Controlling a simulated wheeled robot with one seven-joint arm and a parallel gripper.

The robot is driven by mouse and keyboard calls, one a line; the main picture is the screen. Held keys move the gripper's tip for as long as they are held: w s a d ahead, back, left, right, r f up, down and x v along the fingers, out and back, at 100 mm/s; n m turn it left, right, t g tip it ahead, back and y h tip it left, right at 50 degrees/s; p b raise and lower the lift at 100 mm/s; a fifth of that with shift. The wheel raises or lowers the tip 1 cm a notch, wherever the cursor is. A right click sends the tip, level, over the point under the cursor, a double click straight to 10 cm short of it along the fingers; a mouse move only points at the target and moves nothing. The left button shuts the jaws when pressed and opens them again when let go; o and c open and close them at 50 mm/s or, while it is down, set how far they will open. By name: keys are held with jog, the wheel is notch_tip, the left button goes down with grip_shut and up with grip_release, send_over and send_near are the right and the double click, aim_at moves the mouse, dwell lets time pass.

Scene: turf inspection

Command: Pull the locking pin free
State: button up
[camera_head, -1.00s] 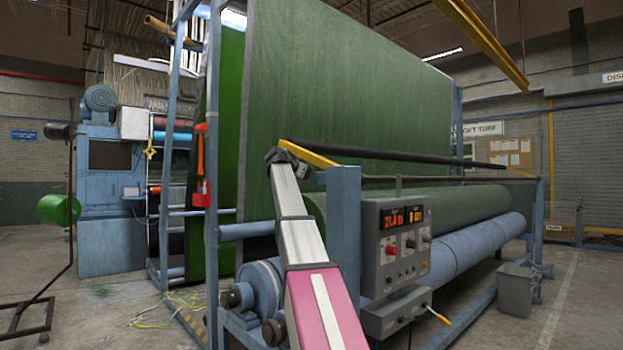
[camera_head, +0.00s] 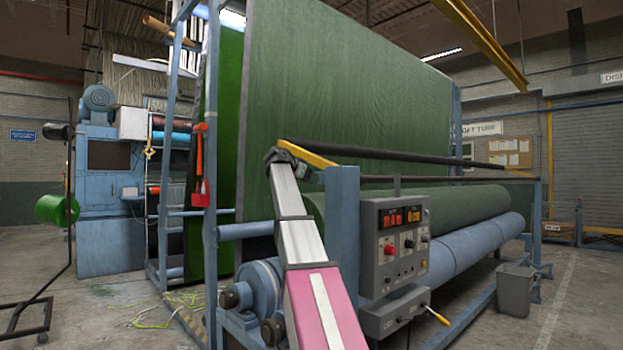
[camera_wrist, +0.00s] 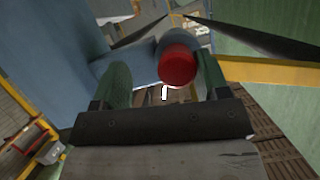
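In the wrist view, a round red knob (camera_wrist: 178,66) on a grey-blue cylinder lies between the fingers of my gripper (camera_wrist: 165,88). It may be the locking pin's end, but I cannot tell for sure. The two green fingers stand apart; the right one is close to the knob, and a gap shows on the left. Contact cannot be made out. A blue surface (camera_wrist: 75,50) is behind and to the left.
A control box (camera_head: 396,250) with red displays and knobs sits right of the blue post. A green turf roll (camera_head: 440,211) lies above a blue roller (camera_head: 455,252). A grey bin (camera_head: 515,290) stands on the floor at right. Dark bars (camera_wrist: 245,38) cross the upper wrist view.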

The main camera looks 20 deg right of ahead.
jog(key=shift+d, duration=0.35)
